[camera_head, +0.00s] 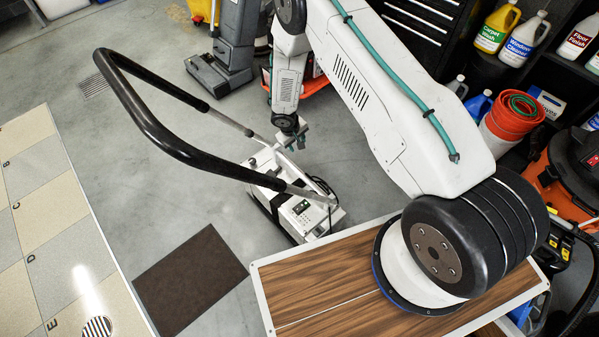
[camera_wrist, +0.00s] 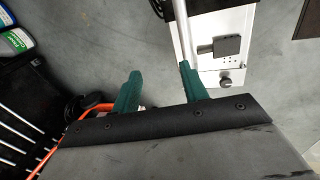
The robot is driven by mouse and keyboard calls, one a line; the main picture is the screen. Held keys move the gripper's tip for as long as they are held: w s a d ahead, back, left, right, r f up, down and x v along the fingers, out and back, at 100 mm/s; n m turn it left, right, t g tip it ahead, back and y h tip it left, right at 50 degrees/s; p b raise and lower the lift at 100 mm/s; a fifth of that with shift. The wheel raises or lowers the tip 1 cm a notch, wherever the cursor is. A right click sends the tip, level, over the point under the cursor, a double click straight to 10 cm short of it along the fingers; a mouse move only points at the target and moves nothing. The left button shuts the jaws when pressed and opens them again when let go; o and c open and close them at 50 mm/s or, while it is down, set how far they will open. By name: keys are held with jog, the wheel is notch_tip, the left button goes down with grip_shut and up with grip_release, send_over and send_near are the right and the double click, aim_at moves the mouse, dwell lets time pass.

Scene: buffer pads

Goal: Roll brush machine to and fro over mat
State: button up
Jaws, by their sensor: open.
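The brush machine (camera_head: 302,212) stands on the grey floor, with a white body and a long black loop handle (camera_head: 165,137) on grey tubes that reaches up and left. My gripper (camera_head: 290,139) is over the far end of the machine, its teal fingers near a grey tube. In the wrist view my gripper (camera_wrist: 160,86) is open, with bare floor between its fingers. The machine's white body (camera_wrist: 207,45) and a tube lie by the right finger; I cannot tell if they touch. The dark brown mat (camera_head: 190,278) lies flat, left of and nearer than the machine. A dark corner shows top right in the wrist view.
A wood-topped surface (camera_head: 330,275) under my arm is close to the machine's near right side. Lettered floor sample panels (camera_head: 50,225) are at left. A grey upright machine (camera_head: 225,60) stands behind. Shelves with bottles (camera_head: 525,38) and an orange vacuum (camera_head: 570,175) are at right.

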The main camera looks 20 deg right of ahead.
send_over(300, 173)
jog(key=a, duration=0.2)
notch_tip(300, 173, down, 9)
jog(key=shift+g+y, duration=0.3)
jog(key=f, duration=0.2)
jog(key=d+f, duration=0.1)
jog(key=f, duration=0.4)
jog(key=shift+d+f, duration=0.2)
jog(key=shift+d, duration=0.2)
grip_shut()
